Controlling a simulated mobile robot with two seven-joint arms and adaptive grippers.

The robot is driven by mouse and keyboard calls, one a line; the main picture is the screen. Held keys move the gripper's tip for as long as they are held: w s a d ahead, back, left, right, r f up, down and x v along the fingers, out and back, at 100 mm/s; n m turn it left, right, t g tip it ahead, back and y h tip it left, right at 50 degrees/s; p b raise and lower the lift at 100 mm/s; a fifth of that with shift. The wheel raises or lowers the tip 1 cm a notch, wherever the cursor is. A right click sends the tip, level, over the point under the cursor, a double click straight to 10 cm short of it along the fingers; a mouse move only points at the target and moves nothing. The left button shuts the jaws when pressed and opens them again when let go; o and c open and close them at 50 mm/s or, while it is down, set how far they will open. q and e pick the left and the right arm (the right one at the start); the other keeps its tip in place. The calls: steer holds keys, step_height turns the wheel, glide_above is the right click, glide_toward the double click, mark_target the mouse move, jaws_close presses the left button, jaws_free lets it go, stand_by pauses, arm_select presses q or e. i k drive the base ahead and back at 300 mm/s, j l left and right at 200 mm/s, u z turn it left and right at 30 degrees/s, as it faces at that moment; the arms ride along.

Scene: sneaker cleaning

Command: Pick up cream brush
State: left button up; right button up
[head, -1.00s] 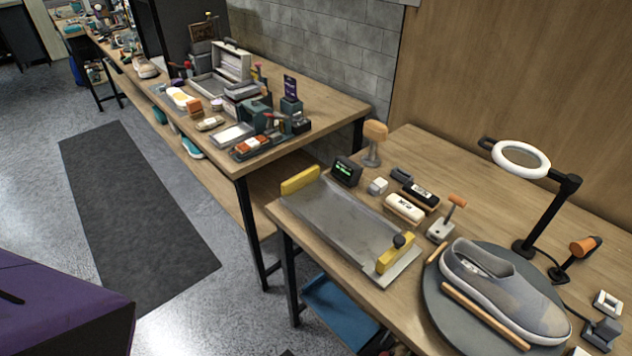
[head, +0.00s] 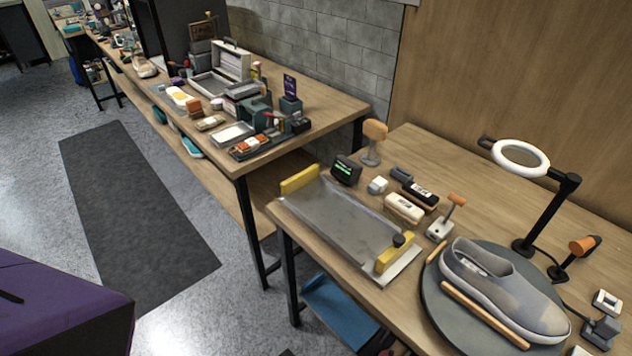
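A brush with a cream-white top (head: 404,206) and a wooden-coloured lower part lies on the right workbench, just right of the metal tray. A similar brush with a black top (head: 421,193) lies right behind it. Both have small dark or light lettering on top, too small to read surely. Neither of my grippers is in the head view, and nothing is seen touching the cream brush.
A metal tray with yellow ends (head: 340,222) sits left of the brushes. A grey sneaker (head: 500,283) rests on a round dark turntable (head: 437,311) at the right. A ring lamp (head: 521,157) stands behind it. A second cluttered bench (head: 322,104) is at the back left.

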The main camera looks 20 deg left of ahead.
mark_target(403, 211)
steer(key=k+j+z, duration=0.1)
steer(key=k+z, duration=0.25)
steer(key=k, duration=0.15)
steer(key=k+z, duration=0.35)
steer(key=k, duration=0.1)
